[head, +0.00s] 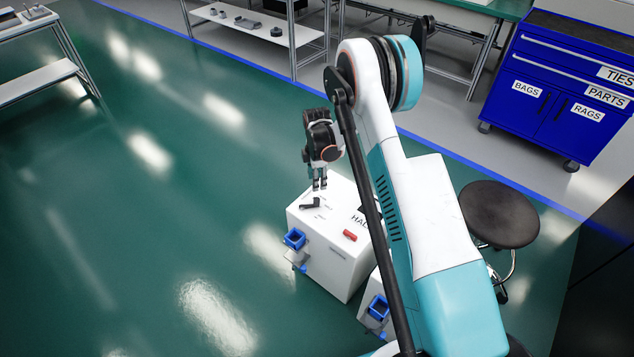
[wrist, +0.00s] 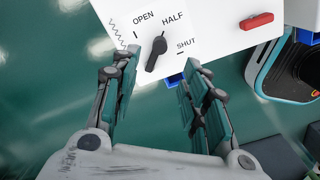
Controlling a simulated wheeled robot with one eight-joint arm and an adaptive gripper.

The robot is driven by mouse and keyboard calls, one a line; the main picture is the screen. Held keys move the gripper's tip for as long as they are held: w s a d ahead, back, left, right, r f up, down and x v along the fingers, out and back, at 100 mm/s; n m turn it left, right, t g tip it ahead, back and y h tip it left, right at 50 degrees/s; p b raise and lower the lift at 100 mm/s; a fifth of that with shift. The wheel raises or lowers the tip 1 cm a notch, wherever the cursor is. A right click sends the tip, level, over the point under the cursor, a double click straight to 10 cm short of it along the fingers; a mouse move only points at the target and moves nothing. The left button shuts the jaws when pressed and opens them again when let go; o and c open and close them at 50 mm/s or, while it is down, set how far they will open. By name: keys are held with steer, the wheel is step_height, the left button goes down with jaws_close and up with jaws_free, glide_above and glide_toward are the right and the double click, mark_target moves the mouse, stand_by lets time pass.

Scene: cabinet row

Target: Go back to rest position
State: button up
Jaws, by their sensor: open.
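My gripper (head: 319,184) is above the top of a white cabinet (head: 335,265) in the head view, pointing down. In the wrist view my gripper (wrist: 162,68) is open, with its two fingers apart and nothing visible held between them. A black turn handle (wrist: 155,54) on the white top shows beyond and between the fingertips. Around it are the labels OPEN, HALF and SHUT. The handle also shows in the head view (head: 310,203), just below the fingertips. Contact is not clear.
A red bar (head: 350,236) lies on the cabinet top, and a blue fitting (head: 294,239) is on its side. A black stool (head: 499,214) stands to the right. A blue tool cabinet (head: 560,90) and shelves (head: 262,24) stand behind. The green floor at left is clear.

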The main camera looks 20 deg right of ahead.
stand_by(0.4)
steer(key=s+r+m+t, duration=0.1)
steer(key=s+r+m, duration=0.25)
steer(key=r, duration=0.65)
steer(key=s+a+r+m+t, duration=0.15)
steer(key=s+r, duration=0.25)
steer(key=r, duration=0.6)
steer(key=s+r+m+t, duration=0.1)
steer(key=s+r+m, duration=0.25)
steer(key=r, duration=0.75)
steer(key=s+r+m+t, duration=0.2)
steer(key=s+r+m, duration=0.1)
steer(key=s, duration=0.9)
steer(key=s+a+r+m+t, duration=0.1)
steer(key=s+r+m, duration=0.2)
steer(key=s, duration=1)
steer(key=shift+r+m+t, duration=0.25)
steer(key=shift+m+t, duration=0.1)
steer(key=shift+m, duration=1.2)
steer(key=shift+o, duration=0.4)
